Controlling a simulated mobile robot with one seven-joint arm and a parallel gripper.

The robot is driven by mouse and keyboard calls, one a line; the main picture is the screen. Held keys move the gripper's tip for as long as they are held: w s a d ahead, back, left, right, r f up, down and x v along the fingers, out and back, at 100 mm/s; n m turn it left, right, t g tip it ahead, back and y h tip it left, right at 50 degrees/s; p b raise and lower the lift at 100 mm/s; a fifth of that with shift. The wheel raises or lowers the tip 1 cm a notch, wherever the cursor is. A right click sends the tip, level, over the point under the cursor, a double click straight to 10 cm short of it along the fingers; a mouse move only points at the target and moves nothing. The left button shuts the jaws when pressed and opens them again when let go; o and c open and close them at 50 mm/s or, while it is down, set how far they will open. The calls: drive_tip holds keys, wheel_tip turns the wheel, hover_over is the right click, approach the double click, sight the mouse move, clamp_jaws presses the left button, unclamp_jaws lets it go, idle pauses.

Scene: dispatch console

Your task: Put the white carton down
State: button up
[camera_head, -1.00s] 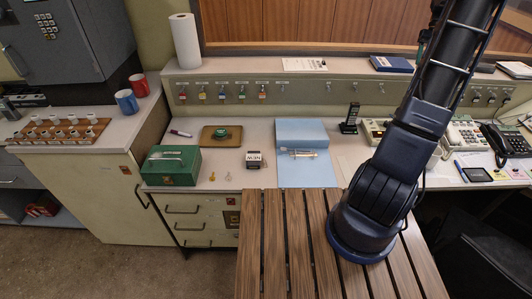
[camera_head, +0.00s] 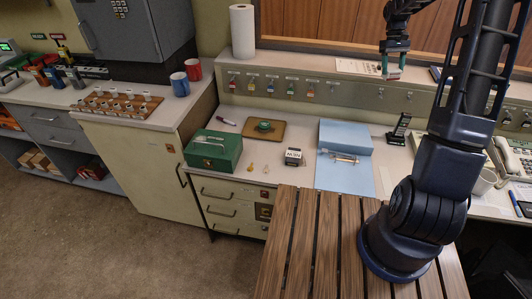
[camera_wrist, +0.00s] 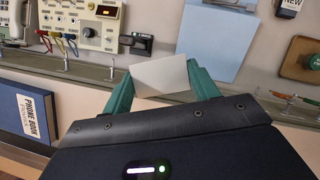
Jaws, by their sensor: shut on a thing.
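My gripper (camera_head: 394,68) is at the upper right of the head view, high over the back shelf of the console. Its teal fingers are shut on the white carton (camera_wrist: 160,76). In the wrist view the carton is a plain pale block between the two fingertips, held in the air with its far side hidden. In the head view only a small pale part of it shows below the fingers.
The desk holds a green box (camera_head: 213,149), a box marked NEW (camera_head: 293,157), a blue mat (camera_head: 344,178) and a black handset (camera_head: 398,130). A paper roll (camera_head: 242,32) stands on the shelf. A phone book (camera_wrist: 27,112) shows in the wrist view.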

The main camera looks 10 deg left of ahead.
drive_tip(key=s+a+f+n+t+h, duration=0.1)
drive_tip(key=s+a+f+n, duration=0.15)
drive_tip(key=a, duration=0.75)
drive_tip(key=s+a+f+n, duration=0.1)
drive_tip(key=s+a+n, duration=0.15)
drive_tip(key=a, duration=0.65)
drive_tip(key=s+a+f+n+t+h, duration=0.1)
drive_tip(key=s+a+n, duration=0.15)
drive_tip(key=a, duration=0.75)
drive_tip(key=s+a+f+n+t, duration=0.1)
drive_tip(key=s+a+f+n, duration=0.15)
drive_tip(key=s+a, duration=0.65)
drive_tip(key=s+a+f+n+t, duration=0.15)
drive_tip(key=s+a+n, duration=0.25)
drive_tip(key=s+a, duration=0.55)
drive_tip(key=shift+h, duration=0.4)
drive_tip(key=f, duration=2)
drive_tip(key=shift+w+a+f, duration=0.1)
drive_tip(key=shift+w+a, duration=0.15)
drive_tip(key=shift+w, duration=0.1)
drive_tip(key=shift+f, duration=0.1)
drive_tip(key=o, duration=0.7)
drive_tip(key=shift+o, duration=1.4)
